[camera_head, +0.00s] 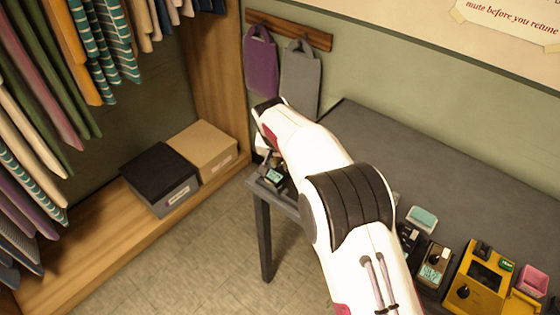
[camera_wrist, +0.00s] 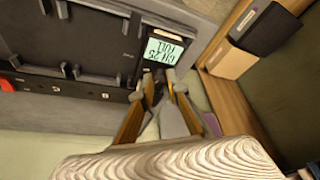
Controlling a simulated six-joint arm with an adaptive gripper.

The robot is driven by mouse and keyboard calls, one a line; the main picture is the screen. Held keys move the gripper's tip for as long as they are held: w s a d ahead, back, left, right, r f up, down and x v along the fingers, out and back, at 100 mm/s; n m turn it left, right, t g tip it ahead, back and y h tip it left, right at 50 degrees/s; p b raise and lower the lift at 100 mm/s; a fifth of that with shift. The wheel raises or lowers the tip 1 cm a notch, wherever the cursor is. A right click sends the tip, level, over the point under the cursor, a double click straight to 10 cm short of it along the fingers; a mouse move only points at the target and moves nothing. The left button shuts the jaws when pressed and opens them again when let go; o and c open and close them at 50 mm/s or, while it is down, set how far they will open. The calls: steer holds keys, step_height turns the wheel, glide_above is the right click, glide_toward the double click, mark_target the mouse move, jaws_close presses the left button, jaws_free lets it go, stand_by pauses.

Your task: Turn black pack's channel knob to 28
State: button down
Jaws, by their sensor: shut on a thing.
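The black pack (camera_wrist: 125,45) shows in the wrist view as a dark unit with a lit pale green screen (camera_wrist: 163,50). The screen is upside down and seems to read CH 25, FULL. My gripper (camera_wrist: 157,88) is shut on the dark channel knob (camera_wrist: 148,88) beside the screen. Most of the knob is hidden between the fingertips. In the head view, a small dark device with a green screen (camera_head: 273,177) lies at the left end of the grey table (camera_head: 440,165), just below my wrist. My arm hides the fingertips there.
A purple bag (camera_head: 261,62) and a grey bag (camera_head: 300,75) hang behind my wrist. The table's back is clear.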

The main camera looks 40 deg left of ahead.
mark_target(280, 164)
steer(key=shift+a+m+h, duration=0.1)
steer(key=shift+m+h, duration=0.4)
steer(key=shift+m, duration=1.1)
steer(key=shift+t, duration=0.3)
steer(key=c, duration=2.2)
jaws_free()
steer(key=shift+s+r, duration=0.1)
steer(key=shift+v, duration=1.45)
steer(key=shift+s+d, duration=0.5)
steer(key=shift+s, duration=1.4)
steer(key=shift+s+d, duration=0.55)
steer(key=shift+s, duration=1.4)
steer(key=shift+s+d, duration=0.5)
steer(key=shift+s, duration=1.4)
